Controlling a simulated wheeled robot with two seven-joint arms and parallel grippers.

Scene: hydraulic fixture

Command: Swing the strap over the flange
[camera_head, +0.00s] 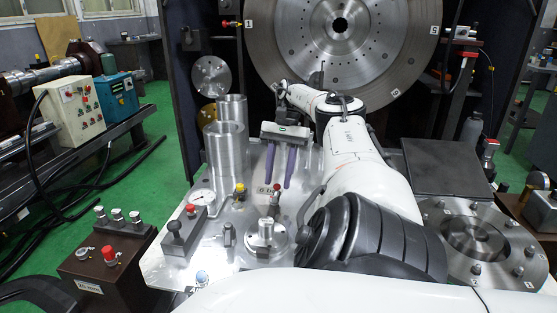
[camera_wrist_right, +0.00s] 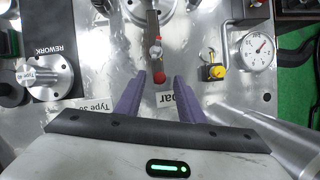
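My right gripper (camera_head: 279,185) points down above the metal plate, with its two purple fingers apart. In the right wrist view its fingers (camera_wrist_right: 160,82) are open, with nothing between them touching. A narrow bar (camera_wrist_right: 153,22) with a red end, which looks like the strap, runs from the top edge to between the fingertips; I cannot tell its height. A round silver part with a hub (camera_head: 265,236), perhaps the flange, sits at the bar's near end in the head view. My left gripper is not in view.
A pressure gauge (camera_head: 203,199), a yellow-topped fitting (camera_head: 239,190) and a black-knobbed block (camera_head: 182,234) stand to the left on the plate. Tall silver cylinders (camera_head: 223,152) stand behind them. My right arm hides the plate's right part.

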